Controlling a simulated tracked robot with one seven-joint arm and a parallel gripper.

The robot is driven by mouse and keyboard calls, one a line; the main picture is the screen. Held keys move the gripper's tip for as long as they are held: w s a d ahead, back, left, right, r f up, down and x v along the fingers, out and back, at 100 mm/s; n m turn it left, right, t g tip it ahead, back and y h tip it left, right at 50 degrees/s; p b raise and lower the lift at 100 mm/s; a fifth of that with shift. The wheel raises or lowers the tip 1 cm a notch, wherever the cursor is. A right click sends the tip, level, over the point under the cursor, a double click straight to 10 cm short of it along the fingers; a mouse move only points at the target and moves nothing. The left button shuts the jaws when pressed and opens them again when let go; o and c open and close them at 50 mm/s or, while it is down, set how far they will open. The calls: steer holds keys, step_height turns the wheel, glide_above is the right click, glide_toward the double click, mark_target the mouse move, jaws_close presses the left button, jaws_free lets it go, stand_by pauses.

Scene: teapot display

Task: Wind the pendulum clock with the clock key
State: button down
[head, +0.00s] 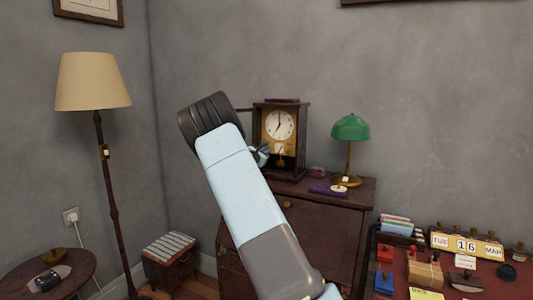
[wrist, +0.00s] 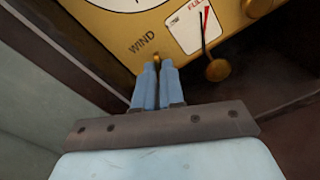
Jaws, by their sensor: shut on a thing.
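The pendulum clock (head: 298,140) stands on the cabinet in the head view, upright, with a white dial and a gold plate. The wrist view shows the gold plate (wrist: 110,22) close up, with the word WIND and a gauge (wrist: 190,28) marked FULL with a red area. A round brass pendulum bob (wrist: 217,70) hangs to the right. My gripper (wrist: 158,72) is at the plate just below WIND, its blue fingers shut. A small brass piece (wrist: 157,57), apparently the clock key, shows at the fingertips. The fingers hide most of it, and I cannot tell whether it is seated in the plate.
The cabinet top (head: 362,188) also holds a green lamp (head: 350,128) and small purple items (head: 325,190) right of the clock. The wooden case side is close to the left of my gripper. A floor lamp (head: 93,82) stands left; a cluttered desk (head: 505,290) is at right.

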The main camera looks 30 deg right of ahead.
steer(key=shift+d, duration=0.1)
steer(key=shift+m, duration=0.3)
